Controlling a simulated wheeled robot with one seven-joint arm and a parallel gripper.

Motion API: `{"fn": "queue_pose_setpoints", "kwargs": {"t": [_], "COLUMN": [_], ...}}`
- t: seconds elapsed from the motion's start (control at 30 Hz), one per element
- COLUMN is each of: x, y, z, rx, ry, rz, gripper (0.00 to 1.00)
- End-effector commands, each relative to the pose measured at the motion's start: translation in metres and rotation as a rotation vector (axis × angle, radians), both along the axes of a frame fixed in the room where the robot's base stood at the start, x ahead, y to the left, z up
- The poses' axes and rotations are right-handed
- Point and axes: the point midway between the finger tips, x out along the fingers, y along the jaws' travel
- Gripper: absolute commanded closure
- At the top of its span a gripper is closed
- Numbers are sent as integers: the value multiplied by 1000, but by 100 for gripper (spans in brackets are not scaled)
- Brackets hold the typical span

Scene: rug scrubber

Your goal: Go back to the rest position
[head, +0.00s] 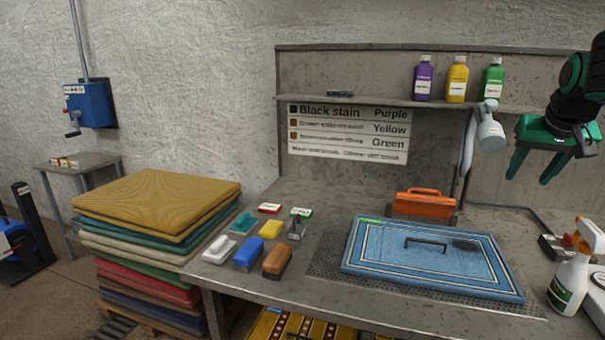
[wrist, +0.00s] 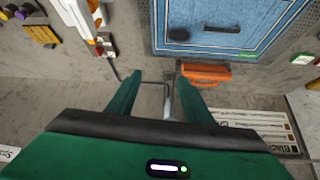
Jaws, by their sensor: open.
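My gripper (head: 541,166) is at the right of the head view, raised in front of the back wall and above the workbench. Its two green fingers point down and stand apart, with nothing between them. In the wrist view my gripper (wrist: 157,88) shows the same open fingers over the bench's back edge. The blue rug (head: 385,270) lies flat on a grey perforated mat (head: 325,262) on the workbench (head: 300,295). A dark stain shows near the rug's far right, beside a dark handle-like shape.
Purple, yellow (head: 457,80) and green bottles stand on the shelf. A grey shower head (head: 490,133) hangs near my gripper. An orange-handled tool (head: 424,204) is behind the rug. Brushes and sponges (head: 249,253) lie left. A spray bottle (head: 571,281) stands right. Folded rugs (head: 155,205) are stacked left.

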Motion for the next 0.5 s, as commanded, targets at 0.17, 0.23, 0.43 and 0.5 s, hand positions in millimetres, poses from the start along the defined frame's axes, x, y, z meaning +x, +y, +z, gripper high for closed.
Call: {"fn": "queue_pose_setpoints", "kwargs": {"t": [0.17, 0.23, 0.43, 0.5], "x": [-94, -130, -231, -259], "y": [24, 35, 69, 81], "z": [-69, -95, -162, -180], "rx": [83, 117, 212, 239], "ry": [164, 227, 397, 444], "rz": [-41, -56, -91, -97], "gripper": [53, 53, 53, 53]}}
